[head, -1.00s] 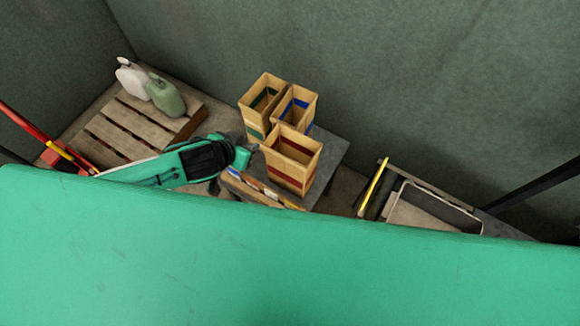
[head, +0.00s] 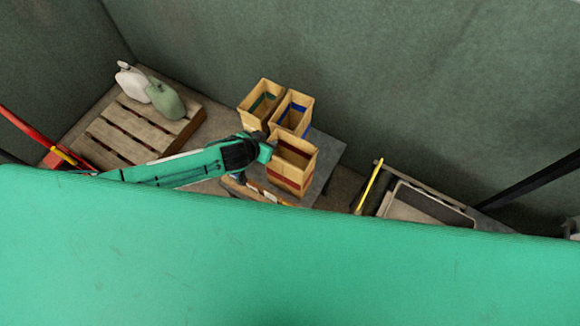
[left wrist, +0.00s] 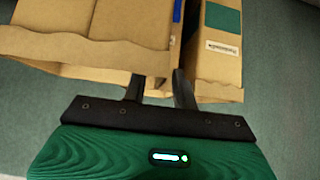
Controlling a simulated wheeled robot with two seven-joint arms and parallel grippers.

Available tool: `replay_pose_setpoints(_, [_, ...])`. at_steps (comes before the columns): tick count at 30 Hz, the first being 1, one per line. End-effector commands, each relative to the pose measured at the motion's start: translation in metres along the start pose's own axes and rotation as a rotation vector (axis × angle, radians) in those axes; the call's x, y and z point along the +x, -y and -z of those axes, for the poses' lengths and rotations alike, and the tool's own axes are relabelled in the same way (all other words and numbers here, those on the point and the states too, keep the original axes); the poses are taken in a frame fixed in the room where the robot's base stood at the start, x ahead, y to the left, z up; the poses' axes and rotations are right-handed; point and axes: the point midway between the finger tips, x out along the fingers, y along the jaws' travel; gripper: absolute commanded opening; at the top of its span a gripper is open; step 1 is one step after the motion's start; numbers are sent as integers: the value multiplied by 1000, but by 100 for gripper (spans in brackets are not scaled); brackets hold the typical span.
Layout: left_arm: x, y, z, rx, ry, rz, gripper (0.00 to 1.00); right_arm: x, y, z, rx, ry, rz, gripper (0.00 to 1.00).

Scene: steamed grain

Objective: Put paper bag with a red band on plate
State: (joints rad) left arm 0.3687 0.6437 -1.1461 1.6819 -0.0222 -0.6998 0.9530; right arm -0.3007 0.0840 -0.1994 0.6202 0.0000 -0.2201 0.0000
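The paper bag with a red band (head: 291,180) stands upright and open-topped at the front of a grey table. My left gripper (head: 268,150) is at the upper left side of this bag, near its rim. In the left wrist view, the two dark fingers (left wrist: 160,88) are apart, with a gap between them. I cannot make out a plate in either view. My right gripper is not in view.
Paper bags with a green band (head: 262,103) and a blue band (head: 292,112) stand close behind. The grey table (head: 328,160) has bare room at right. A pallet (head: 135,130) holds a white jug (head: 130,80) and green jug (head: 165,100). A grey tray (head: 430,207) is at right.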

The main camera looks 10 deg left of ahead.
Motion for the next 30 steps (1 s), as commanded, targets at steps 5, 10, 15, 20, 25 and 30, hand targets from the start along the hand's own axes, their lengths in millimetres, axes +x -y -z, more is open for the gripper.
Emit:
replay_pose_setpoints(5, [10, 0, 0, 2, 0, 0, 28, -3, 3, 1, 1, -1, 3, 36])
replay_pose_setpoints(10, [11, 0, -1, 1, 0, 0, 28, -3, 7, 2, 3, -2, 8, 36])
replay_pose_setpoints(15, [11, 0, -1, 1, 0, 0, 10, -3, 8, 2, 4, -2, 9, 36])
replay_pose_setpoints(20, [11, 0, -1, 1, 1, 0, 0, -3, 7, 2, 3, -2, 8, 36])
replay_pose_setpoints(25, [11, 0, 0, 1, 0, 0, 0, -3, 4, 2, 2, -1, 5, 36])
replay_pose_setpoints(30, [10, 0, 0, 0, 0, 0, 0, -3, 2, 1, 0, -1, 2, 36])
